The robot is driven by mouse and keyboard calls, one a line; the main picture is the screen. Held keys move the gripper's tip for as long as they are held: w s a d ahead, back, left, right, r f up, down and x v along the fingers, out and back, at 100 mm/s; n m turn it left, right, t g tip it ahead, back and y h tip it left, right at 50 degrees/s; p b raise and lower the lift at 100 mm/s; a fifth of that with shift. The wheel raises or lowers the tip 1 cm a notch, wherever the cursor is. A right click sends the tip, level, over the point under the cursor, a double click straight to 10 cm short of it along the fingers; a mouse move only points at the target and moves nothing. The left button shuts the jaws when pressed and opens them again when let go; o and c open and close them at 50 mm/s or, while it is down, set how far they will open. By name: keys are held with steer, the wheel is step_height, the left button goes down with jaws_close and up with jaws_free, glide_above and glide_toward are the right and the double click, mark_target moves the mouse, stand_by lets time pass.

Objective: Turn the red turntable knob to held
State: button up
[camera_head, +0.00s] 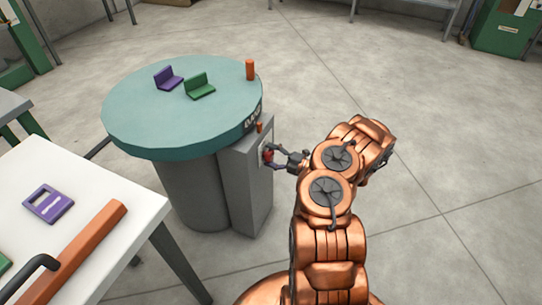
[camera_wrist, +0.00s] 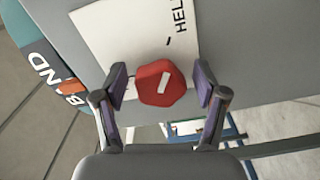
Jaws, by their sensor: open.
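The red knob (camera_wrist: 161,84) sits on a white label plate (camera_wrist: 120,35) on the grey side box of the turntable. The knob has a white bar mark, and the letters "HEL" show on the plate to its upper right in the wrist view. My gripper (camera_wrist: 162,88) is open, with one finger on each side of the knob and a visible gap on both sides. In the head view my gripper (camera_head: 272,156) is at the side box (camera_head: 248,180), and the knob (camera_head: 267,154) shows small between the fingers. The teal turntable (camera_head: 150,115) stands above and left of the box.
A purple bracket (camera_head: 168,78), a green bracket (camera_head: 199,87) and an orange post (camera_head: 250,70) stand on the turntable. A white table (camera_head: 120,250) at lower left bears a purple plate (camera_head: 48,204) and an orange bar (camera_head: 75,250).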

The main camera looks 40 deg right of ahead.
steer(key=v, duration=1.2)
stand_by(0.6)
